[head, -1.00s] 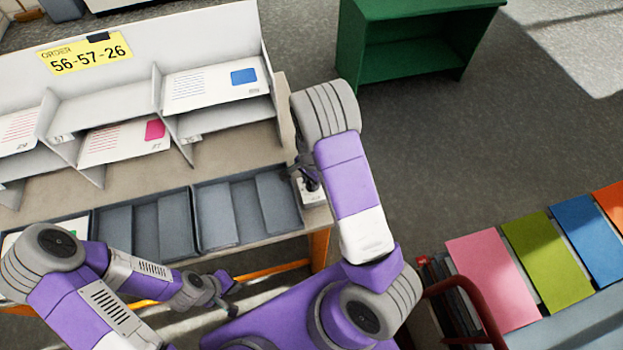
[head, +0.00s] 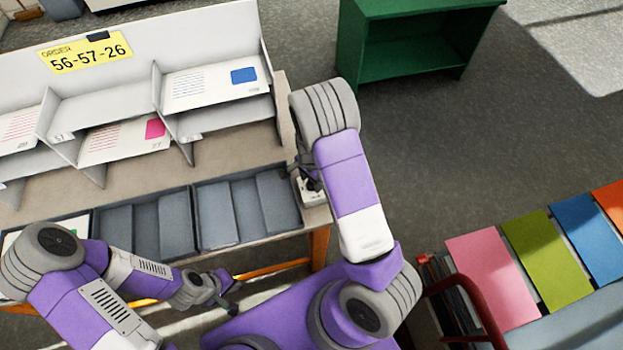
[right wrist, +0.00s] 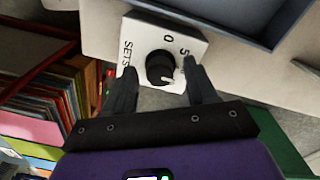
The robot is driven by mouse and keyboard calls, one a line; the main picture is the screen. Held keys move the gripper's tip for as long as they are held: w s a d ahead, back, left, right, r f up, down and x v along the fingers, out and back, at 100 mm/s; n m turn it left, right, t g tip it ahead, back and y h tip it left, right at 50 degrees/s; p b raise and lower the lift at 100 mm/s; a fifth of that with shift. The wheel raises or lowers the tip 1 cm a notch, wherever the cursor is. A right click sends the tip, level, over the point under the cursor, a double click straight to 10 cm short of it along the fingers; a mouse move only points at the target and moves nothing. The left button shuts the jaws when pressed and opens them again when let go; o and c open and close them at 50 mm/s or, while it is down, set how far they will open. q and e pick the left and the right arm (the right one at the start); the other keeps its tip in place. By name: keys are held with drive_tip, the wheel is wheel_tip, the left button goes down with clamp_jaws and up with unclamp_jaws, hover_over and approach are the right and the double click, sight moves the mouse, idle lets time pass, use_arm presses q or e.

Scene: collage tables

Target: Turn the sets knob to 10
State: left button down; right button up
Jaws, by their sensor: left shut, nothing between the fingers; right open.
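The sets knob (right wrist: 158,68) is a black round knob on a white plate (right wrist: 140,32) marked SETS, 0 and 5, seen in the right wrist view. Its pale pointer mark lies toward the lower right of the knob; no 10 is readable there. My right gripper (right wrist: 161,76) is open, with one finger on each side of the knob; I cannot tell whether they touch it. In the head view the plate (head: 313,196) sits at the table's right front corner, with my right gripper (head: 302,172) over it. My left gripper (head: 230,298) is shut and empty in front of the table.
Grey trays (head: 218,216) lie left of the plate. A white sorting rack with envelopes (head: 215,82) and a yellow order sign (head: 84,53) stands behind. A green shelf (head: 400,65) is at the back; colored panels (head: 492,280) are at the right.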

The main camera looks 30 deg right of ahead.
wheel_tip(320, 180, up, 8)
drive_tip(key=shift+w+f+p, duration=0.1)
drive_tip(key=shift+f+p, duration=0.1)
drive_tip(key=shift+p, duration=0.55)
use_arm(q)
drive_tip(key=shift+r, duration=0.7)
